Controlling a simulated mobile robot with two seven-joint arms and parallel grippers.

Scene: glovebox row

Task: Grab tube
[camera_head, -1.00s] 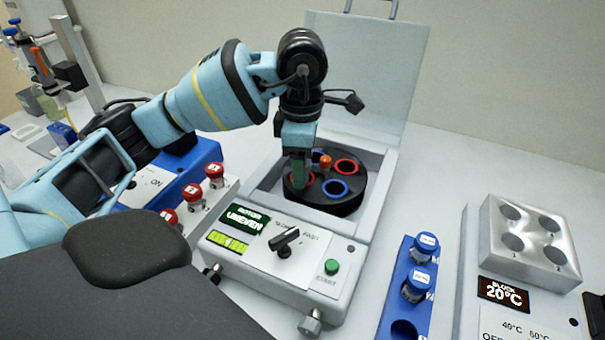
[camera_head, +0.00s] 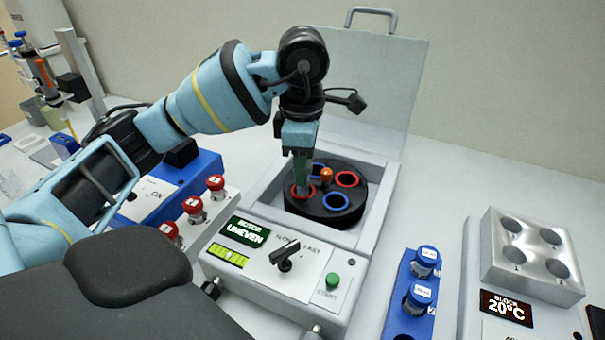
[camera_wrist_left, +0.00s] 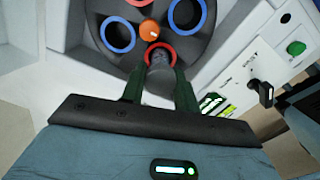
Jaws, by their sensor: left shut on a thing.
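My left gripper (camera_head: 301,168) is over the black rotor (camera_head: 350,214) of the open centrifuge, at its red-ringed hole on the left. In the left wrist view, its green fingers (camera_wrist_left: 160,88) are shut on a grey, translucent tube (camera_wrist_left: 160,70). The tube stands at the red-ringed hole (camera_wrist_left: 160,48); its lower end is hidden, so I cannot tell how deep it sits. In the head view the tube (camera_head: 304,185) shows as a small grey piece below the fingertips. My right gripper is not in view.
The centrifuge lid (camera_head: 365,90) stands open behind the rotor. An orange knob (camera_head: 326,175) is at the rotor's centre. The display (camera_head: 245,231) reads "ROTOR UNEVEN". A blue rack (camera_head: 407,290) with blue-capped tubes and a metal block (camera_head: 530,262) stand right. Red-capped tubes (camera_head: 194,205) stand left.

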